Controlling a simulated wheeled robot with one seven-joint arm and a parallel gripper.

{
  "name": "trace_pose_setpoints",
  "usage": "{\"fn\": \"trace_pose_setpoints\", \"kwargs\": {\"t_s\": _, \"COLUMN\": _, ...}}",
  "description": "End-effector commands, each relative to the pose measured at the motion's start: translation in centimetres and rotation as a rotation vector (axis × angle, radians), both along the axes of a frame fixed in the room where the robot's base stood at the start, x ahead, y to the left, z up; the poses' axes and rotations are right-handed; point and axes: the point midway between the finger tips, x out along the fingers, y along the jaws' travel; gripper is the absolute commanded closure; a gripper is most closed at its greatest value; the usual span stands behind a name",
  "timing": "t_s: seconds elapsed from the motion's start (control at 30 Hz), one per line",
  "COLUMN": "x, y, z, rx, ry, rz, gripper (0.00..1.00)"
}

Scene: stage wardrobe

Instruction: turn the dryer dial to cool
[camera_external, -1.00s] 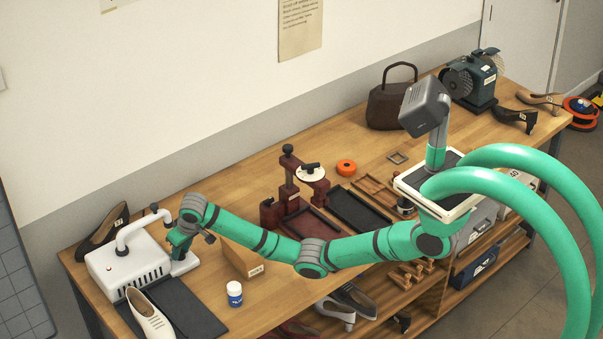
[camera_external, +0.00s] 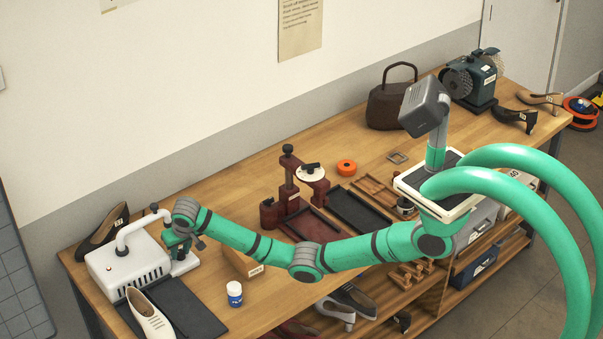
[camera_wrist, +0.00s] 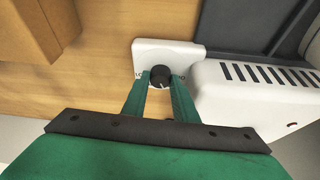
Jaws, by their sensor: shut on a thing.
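The shoe dryer (camera_external: 130,265) is a white box with slots and a bent white pipe, at the left end of the workbench. In the wrist view its slotted body (camera_wrist: 250,92) is at the right. A white panel (camera_wrist: 150,50) beside it carries a black round dial (camera_wrist: 160,76) with a pale pointer mark. Lettering on the panel is partly hidden by the fingers and too small to read. My gripper (camera_wrist: 160,84) is shut on the dial, one green finger on each side. In the external view my gripper (camera_external: 178,243) is at the dryer's right side, and the dial is hidden.
A cardboard box (camera_external: 243,262) stands close to the right of my gripper. A dark shoe (camera_external: 103,232) is behind the dryer. A dark mat (camera_external: 185,308) lies in front.

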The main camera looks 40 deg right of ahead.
Motion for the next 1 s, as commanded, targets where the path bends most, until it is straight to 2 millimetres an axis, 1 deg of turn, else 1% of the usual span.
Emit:
{"fn": "trace_pose_setpoints", "kwargs": {"t_s": 0.03, "x": 0.14, "y": 0.03, "z": 0.22, "rx": 0.003, "ry": -0.005, "rz": 0.0, "gripper": 0.72}}
{"fn": "trace_pose_setpoints", "kwargs": {"t_s": 0.1, "x": 0.12, "y": 0.02, "z": 0.2, "rx": 0.003, "ry": -0.005, "rz": 0.0, "gripper": 0.56}}
{"fn": "trace_pose_setpoints", "kwargs": {"t_s": 0.5, "x": 0.04, "y": -0.01, "z": 0.05, "rx": 0.001, "ry": -0.001, "rz": 0.003, "gripper": 0.56}}
{"fn": "trace_pose_setpoints", "kwargs": {"t_s": 0.63, "x": 0.05, "y": -0.09, "z": 0.04, "rx": 0.001, "ry": -0.001, "rz": 0.036, "gripper": 0.56}}
{"fn": "trace_pose_setpoints", "kwargs": {"t_s": 0.77, "x": 0.12, "y": -0.3, "z": -0.01, "rx": 0.001, "ry": -0.002, "rz": 0.133, "gripper": 0.56}}
{"fn": "trace_pose_setpoints", "kwargs": {"t_s": 1.0, "x": 0.19, "y": -0.56, "z": 0.05, "rx": 0.0, "ry": -0.002, "rz": 0.41, "gripper": 0.56}}
